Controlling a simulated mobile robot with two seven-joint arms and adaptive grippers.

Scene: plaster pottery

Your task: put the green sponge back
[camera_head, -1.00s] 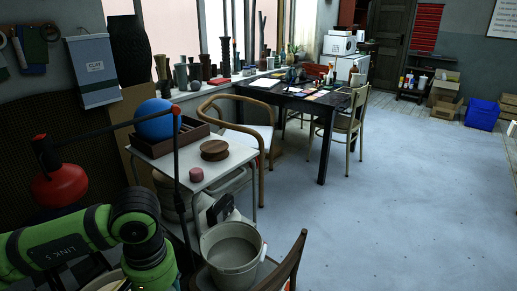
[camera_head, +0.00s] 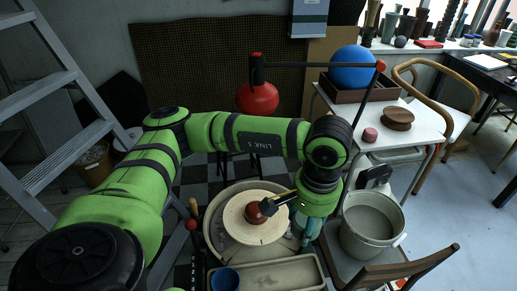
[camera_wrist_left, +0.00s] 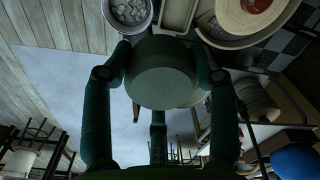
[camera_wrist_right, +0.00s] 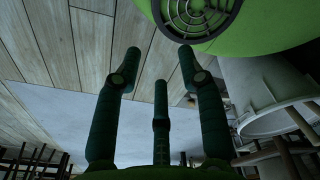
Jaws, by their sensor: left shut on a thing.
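In the left wrist view my left gripper (camera_wrist_left: 165,62) is shut on a round, dull green block, the green sponge (camera_wrist_left: 162,78), with its fingers around it. In the head view my left gripper (camera_head: 305,232) points down at the right edge of the pottery wheel (camera_head: 222,205), left of the grey bucket (camera_head: 372,226); the sponge cannot be made out there. A reddish-brown piece (camera_head: 255,214) sits on the wheel's pale disc (camera_head: 237,231). My right gripper (camera_wrist_right: 158,66) is open and empty in the right wrist view; the head view does not show it.
A pale tray (camera_head: 265,274) and a blue cup (camera_head: 225,280) are in front of the wheel. A chair back (camera_head: 400,267) rises at the right front. A white table (camera_head: 420,125) holds a pink cylinder (camera_head: 370,135) and brown discs (camera_head: 398,118). A ladder (camera_head: 50,85) leans at left.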

